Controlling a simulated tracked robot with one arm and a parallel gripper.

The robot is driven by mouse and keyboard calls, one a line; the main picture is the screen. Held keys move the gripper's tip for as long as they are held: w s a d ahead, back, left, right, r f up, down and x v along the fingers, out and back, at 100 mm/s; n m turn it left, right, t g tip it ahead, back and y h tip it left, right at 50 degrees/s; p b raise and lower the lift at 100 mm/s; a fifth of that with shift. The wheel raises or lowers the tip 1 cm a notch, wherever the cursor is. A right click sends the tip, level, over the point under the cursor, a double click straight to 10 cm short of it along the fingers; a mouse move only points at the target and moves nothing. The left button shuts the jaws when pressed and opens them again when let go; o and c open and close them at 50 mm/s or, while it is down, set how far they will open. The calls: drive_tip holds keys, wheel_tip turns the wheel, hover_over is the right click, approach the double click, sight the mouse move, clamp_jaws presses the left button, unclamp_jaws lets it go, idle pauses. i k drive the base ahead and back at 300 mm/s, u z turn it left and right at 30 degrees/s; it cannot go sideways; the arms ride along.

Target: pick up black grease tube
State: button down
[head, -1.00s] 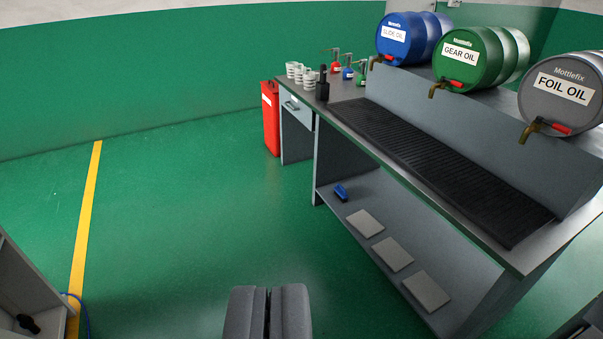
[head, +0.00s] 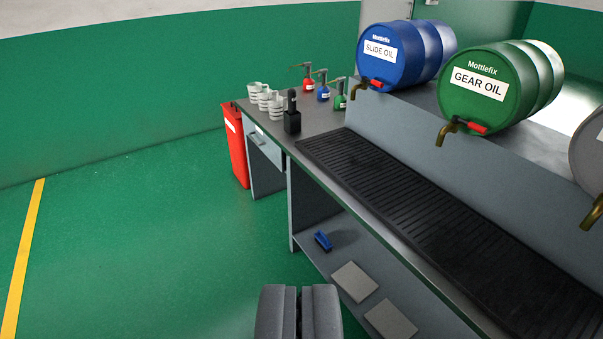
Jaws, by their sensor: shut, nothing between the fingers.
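A black upright container with a narrow neck (head: 292,118) stands on the workbench top (head: 320,119), near its far left end, beside the black grate. It may be the black grease tube; no label on it can be read. My gripper (head: 299,291) is shut and empty at the bottom of the view. It is well in front of the bench and apart from the black container.
White cups (head: 272,104) and small pump cans, red (head: 308,84), blue and green, stand near it. Blue (head: 375,58) and green (head: 480,90) drums with taps sit behind. A lower shelf holds a blue brush (head: 323,241) and grey pads. Green floor (head: 140,260) is free at left.

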sight(291, 92)
drive_tip(key=i, duration=1.45)
drive_tip(key=u, duration=0.25)
drive_tip(key=i, duration=1.75)
drive_tip(key=u, duration=0.05)
